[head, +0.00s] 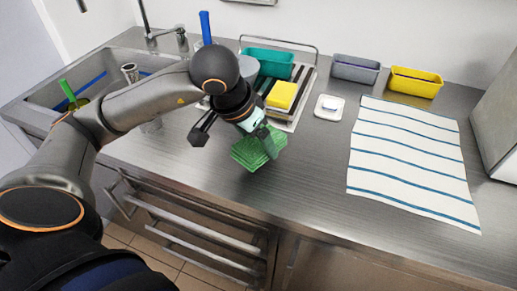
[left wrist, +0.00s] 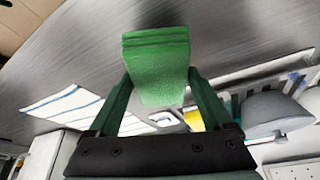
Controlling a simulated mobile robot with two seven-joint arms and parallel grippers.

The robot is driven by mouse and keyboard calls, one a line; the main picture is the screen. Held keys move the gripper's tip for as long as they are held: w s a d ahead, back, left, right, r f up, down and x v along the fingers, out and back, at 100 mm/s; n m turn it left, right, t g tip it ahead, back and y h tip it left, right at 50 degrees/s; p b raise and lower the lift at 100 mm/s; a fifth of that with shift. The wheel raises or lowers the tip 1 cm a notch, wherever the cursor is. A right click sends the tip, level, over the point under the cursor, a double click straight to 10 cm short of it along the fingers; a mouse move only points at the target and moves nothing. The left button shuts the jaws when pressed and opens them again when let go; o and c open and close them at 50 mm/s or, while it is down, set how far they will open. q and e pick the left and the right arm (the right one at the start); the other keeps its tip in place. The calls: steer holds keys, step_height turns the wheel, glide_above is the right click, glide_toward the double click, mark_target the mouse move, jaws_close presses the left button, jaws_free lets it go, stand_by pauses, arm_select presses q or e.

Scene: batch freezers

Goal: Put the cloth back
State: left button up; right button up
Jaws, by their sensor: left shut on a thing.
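A green folded cloth (head: 250,153) with visible layers is held by my left gripper (head: 266,139) over the front part of the steel counter (head: 310,172). In the left wrist view the cloth (left wrist: 158,88) sits between the two green fingers of my left gripper (left wrist: 157,76), with its layered end pointing away from the palm. I cannot tell how high it is above the counter. My right gripper is in neither view.
Behind the cloth stands a rack tray (head: 305,97) with a yellow sponge (head: 282,95) and a teal bin (head: 270,63). Right of it are a small white dish (head: 329,107), a grey bin (head: 355,69), a yellow bin (head: 416,82) and a striped towel (head: 411,155). A sink (head: 110,65) is left.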

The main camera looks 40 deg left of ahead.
mark_target(258, 149)
arm_select(q)
steer(key=shift+w+f, duration=0.2)
steer(key=shift+f, duration=0.05)
steer(key=shift+w+a+f, duration=0.1)
steer(key=shift+w+f, duration=0.05)
steer(key=shift+f, duration=0.8)
steer(key=shift+w+a+f, duration=0.1)
steer(key=shift+w+f, duration=0.05)
steer(key=shift+f, duration=0.75)
steer(key=shift+f, duration=0.25)
steer(key=o, duration=1)
steer(key=shift+r, duration=0.1)
steer(key=shift+s+r, duration=0.1)
steer(key=shift+r, duration=0.4)
steer(key=p+v, duration=0.1)
steer(key=v, duration=1)
steer(key=shift+s+r, duration=0.1)
steer(key=shift+s, duration=0.05)
